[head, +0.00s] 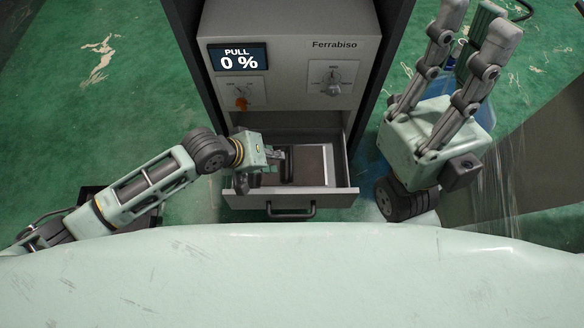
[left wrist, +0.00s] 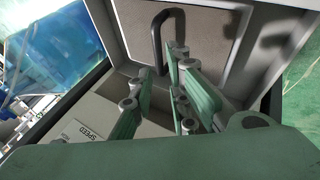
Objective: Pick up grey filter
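The grey filter (head: 312,166) is a flat brownish-grey panel with a pale frame, lying in the open drawer (head: 338,198). Its dark arched handle (head: 288,166) stands up near its left side. My left gripper (head: 277,158) is over the drawer's left part, beside the handle. In the left wrist view its fingers (left wrist: 160,68) are apart, with the handle (left wrist: 157,42) close to the tips and the filter (left wrist: 215,48) beyond. I cannot tell whether they touch the handle. My right gripper (head: 474,35) is at the right, open and empty, away from the drawer.
A blue translucent container (head: 483,110) is partly hidden behind my right arm. Green floor lies on both sides.

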